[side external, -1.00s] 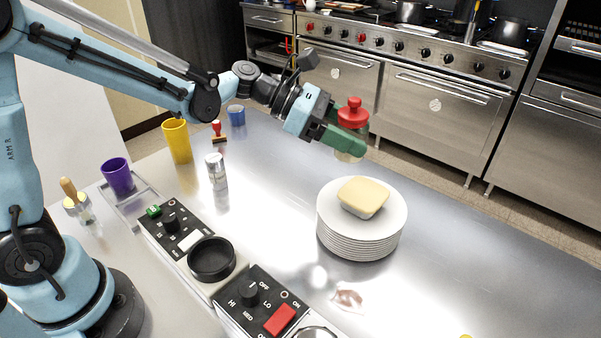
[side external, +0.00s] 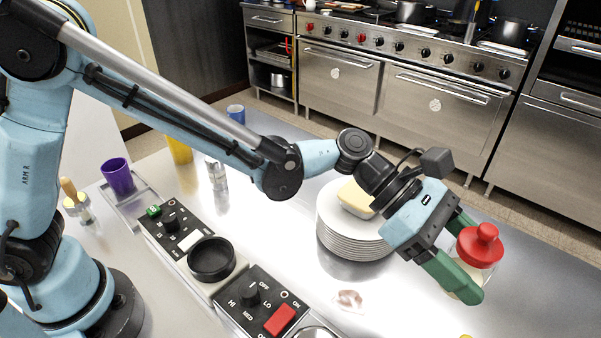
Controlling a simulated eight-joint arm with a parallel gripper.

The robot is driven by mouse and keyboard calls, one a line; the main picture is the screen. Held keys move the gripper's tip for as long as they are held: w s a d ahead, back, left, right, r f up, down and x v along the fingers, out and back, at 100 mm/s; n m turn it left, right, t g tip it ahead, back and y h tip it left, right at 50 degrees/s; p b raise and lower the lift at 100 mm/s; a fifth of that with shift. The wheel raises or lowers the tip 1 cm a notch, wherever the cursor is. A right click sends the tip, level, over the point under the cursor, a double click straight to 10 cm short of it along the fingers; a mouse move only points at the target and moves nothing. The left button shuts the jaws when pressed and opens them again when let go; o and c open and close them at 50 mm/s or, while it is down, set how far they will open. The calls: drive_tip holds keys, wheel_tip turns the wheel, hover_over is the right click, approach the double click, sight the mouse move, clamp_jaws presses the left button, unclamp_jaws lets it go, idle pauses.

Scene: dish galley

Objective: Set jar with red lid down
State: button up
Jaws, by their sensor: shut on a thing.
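The jar with the red lid (side external: 479,246) is at the right of the side view, upright or nearly so. My gripper (side external: 466,266) is shut on the jar, with its green fingers on either side of the body below the lid. Most of the jar's pale body is hidden by the fingers. The jar is over the right part of the steel counter (side external: 545,305); I cannot tell whether its base touches the surface.
A stack of white plates (side external: 350,243) bearing a pale yellow block (side external: 355,197) stands left of my gripper, partly hidden by it. A control panel (side external: 235,312), a black round dish (side external: 211,259) and a purple cup (side external: 118,177) are further left. The counter's right side looks mostly clear.

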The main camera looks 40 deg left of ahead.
wheel_tip(320, 180, down, 13)
drive_tip(key=shift+r, duration=0.2)
idle(0.5)
drive_tip(key=shift+f, duration=0.1)
drive_tip(key=o, duration=1.3)
